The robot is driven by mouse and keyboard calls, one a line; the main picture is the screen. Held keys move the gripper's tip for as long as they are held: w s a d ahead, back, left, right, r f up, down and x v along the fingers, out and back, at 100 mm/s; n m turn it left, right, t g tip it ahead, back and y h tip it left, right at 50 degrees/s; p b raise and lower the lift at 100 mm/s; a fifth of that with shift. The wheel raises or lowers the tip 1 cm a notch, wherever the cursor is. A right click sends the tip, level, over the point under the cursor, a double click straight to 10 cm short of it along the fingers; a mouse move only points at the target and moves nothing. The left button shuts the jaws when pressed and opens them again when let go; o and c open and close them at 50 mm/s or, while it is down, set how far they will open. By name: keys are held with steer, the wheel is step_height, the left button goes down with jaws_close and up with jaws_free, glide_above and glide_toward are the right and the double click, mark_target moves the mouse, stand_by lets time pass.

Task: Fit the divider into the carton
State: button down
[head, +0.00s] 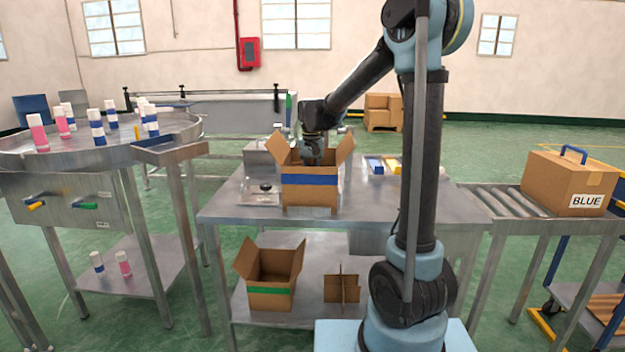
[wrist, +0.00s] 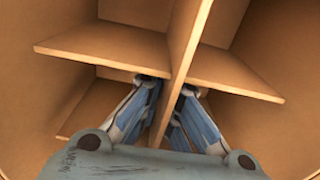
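The carton (head: 310,196), brown with a blue band, stands upright with open flaps on the steel table. My gripper (head: 312,150) points down into its open top, and its fingertips are hidden there by the carton in the head view. In the wrist view the brown cross-shaped divider (wrist: 110,42) is inside the carton walls (wrist: 50,18). My gripper's fingers (wrist: 172,88) close on both sides of its middle panel, with the tips against it. The divider's lower edges are hidden, so I cannot tell whether it rests on the carton floor.
A green-banded open carton (head: 270,277) and another divider (head: 343,288) are on the lower shelf. A clear tray (head: 262,190) lies left of the blue-banded carton. A closed carton marked BLUE (head: 568,184) is on the right roller conveyor (head: 500,203).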

steer(key=c, duration=1.7)
jaws_free()
step_height(320, 180, up, 12)
steer(key=shift+f, duration=0.1)
